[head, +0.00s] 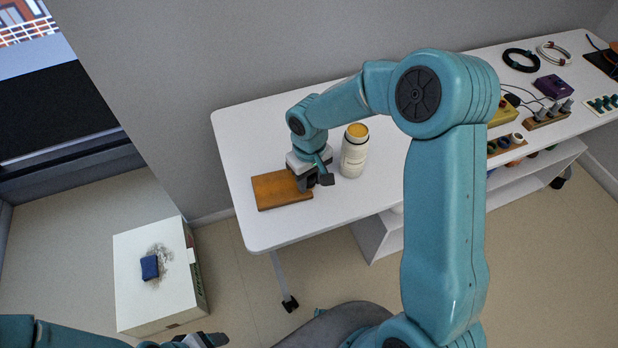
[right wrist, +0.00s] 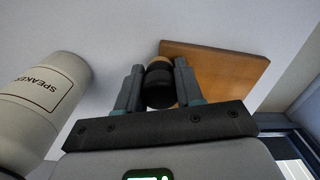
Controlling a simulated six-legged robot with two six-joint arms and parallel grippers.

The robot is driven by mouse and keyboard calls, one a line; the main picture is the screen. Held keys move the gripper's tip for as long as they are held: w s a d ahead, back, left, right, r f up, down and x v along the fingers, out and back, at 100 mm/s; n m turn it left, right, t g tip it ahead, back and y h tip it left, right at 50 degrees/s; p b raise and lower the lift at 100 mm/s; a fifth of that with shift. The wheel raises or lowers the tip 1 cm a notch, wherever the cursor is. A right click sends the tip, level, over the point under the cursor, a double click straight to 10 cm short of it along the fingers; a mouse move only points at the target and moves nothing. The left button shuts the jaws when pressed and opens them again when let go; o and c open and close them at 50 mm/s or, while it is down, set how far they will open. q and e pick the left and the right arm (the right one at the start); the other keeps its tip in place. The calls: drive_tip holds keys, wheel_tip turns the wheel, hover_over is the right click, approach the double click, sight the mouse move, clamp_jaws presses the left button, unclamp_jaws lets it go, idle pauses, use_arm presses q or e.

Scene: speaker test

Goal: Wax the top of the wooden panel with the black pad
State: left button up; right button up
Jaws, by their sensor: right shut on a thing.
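The flat orange-brown wooden panel (head: 272,192) lies near the left end of the white table. It also fills the upper right of the right wrist view (right wrist: 225,75). My right gripper (head: 314,184) is over the panel's right end. In the right wrist view its fingers are shut on the round black pad (right wrist: 159,88), which has a tan part behind it. The pad overlaps the panel's edge there; I cannot tell whether it touches the top. My left gripper (head: 205,341) shows only partly at the bottom edge, its jaws unclear.
A white bottle labelled SPEAKER (head: 354,156), its top orange-yellow, stands close right of my right gripper. A white box (head: 135,285) on the floor bears a blue cloth (head: 149,268) on a grey smudge. Cables, a purple box (head: 552,87) and small parts occupy the table's right end.

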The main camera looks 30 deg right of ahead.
drive_tip(key=shift+d+r, duration=0.2)
drive_tip(key=shift+d, duration=0.05)
drive_tip(key=shift+r+p, duration=0.65)
drive_tip(key=shift+r, duration=0.3)
drive_tip(key=shift+a+r+p, duration=0.2)
drive_tip(key=shift+r+p, duration=0.15)
drive_tip(key=shift+r, duration=0.2)
drive_tip(key=shift+d+r+p, duration=0.15)
drive_tip(key=shift+r+p, duration=0.45)
drive_tip(key=shift+r, duration=0.15)
wheel_tip(320, 180, up, 2)
drive_tip(key=shift+r+p, duration=0.2)
drive_tip(key=shift+p, duration=0.6)
drive_tip(key=shift+r, duration=0.35)
